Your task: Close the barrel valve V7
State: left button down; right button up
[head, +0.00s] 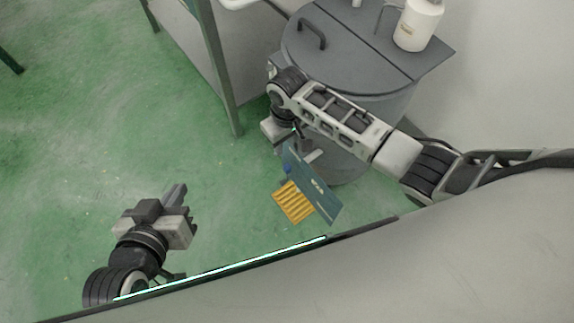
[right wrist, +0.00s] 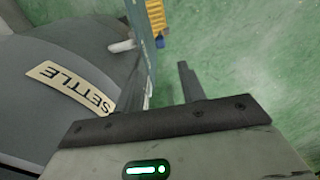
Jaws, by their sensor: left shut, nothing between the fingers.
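The grey barrel (head: 345,150) stands at the upper middle, under a dark lid (head: 345,45). In the right wrist view its side carries a "SETTLE" label (right wrist: 70,87). A pale stub (right wrist: 122,46) sticks out from the barrel wall beside a teal panel (head: 312,185); I cannot tell whether it is the valve V7. A small blue part (head: 287,168) shows at the panel's edge. My right gripper (head: 300,142) is low at the barrel's left side, its fingers apart, close to the panel. My left gripper (head: 178,193) is shut and empty over the floor, away from the barrel.
A yellow-orange slatted piece (head: 294,202) lies below the panel. A white bottle (head: 418,25) stands at the barrel top's right. A grey-green frame post (head: 215,70) rises left of the barrel.

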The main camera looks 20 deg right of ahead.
aim_at(288, 166)
notch_tip(288, 166, down, 10)
jog(key=b, duration=0.4)
jog(key=shift+r, duration=0.1)
notch_tip(288, 166, down, 3)
jog(key=shift+r+b, duration=0.15)
jog(key=shift+b, duration=0.6)
jog(key=shift+f+b, duration=0.3)
jog(key=shift+f, duration=0.45)
pick_arm(q)
notch_tip(288, 166, down, 6)
jog(key=w+d+h, duration=0.1)
jog(key=d, duration=0.1)
jog(key=shift+w+d+f+g, duration=0.15)
jog(key=shift+d+f+g, duration=0.05)
jog(key=shift+d+g, duration=0.1)
pick_arm(e)
grip_shut()
